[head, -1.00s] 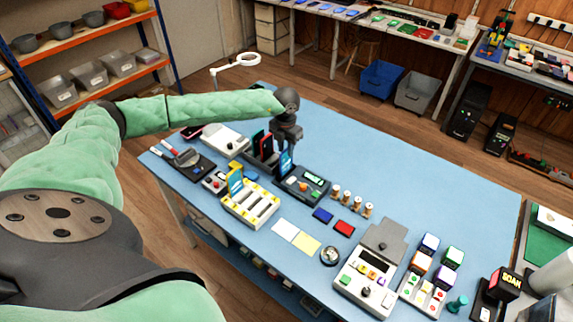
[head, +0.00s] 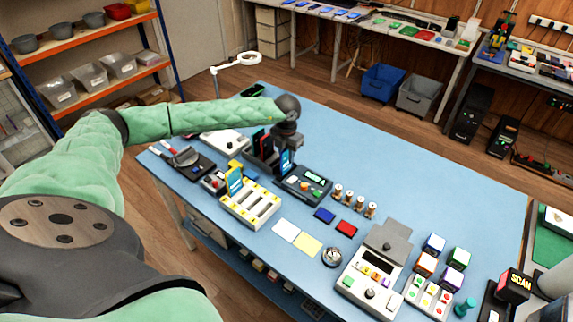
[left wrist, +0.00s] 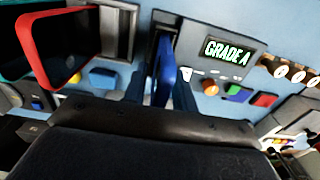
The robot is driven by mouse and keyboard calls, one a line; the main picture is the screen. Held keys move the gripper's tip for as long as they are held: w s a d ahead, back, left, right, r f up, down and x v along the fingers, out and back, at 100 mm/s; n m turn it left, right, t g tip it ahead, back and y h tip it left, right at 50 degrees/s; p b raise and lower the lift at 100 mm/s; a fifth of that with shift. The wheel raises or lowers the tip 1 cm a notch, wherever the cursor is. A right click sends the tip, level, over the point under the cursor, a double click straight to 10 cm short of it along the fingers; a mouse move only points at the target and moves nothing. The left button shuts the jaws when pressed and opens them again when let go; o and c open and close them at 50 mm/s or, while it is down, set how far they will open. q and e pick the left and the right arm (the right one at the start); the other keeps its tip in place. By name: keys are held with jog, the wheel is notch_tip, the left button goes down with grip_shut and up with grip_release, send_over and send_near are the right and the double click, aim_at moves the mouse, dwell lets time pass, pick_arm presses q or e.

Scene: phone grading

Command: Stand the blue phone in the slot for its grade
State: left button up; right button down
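The blue phone (head: 284,163) stands upright in the grey tester (head: 318,188). The tester's display reads GRADE A in the left wrist view (left wrist: 227,52). My left gripper (head: 287,150) is lowered over the phone. In the left wrist view, its fingers (left wrist: 160,90) straddle the phone's blue edge (left wrist: 165,62), with a small gap visible, so it looks open. A pale rack with yellow parts (head: 262,213) has several slots, and a teal-screened phone (head: 235,181) stands at its left end. Slot labels are too small to read. My right gripper is out of view.
A dark holder with red-edged (head: 265,138) and dark phones is left of the tester; the red one (left wrist: 50,48) is close in the wrist view.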

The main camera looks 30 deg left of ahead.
pick_arm(q)
grip_shut()
jog(key=shift+r, duration=0.15)
jog(key=shift+r+p, duration=0.3)
jog(key=shift+r, duration=1.9)
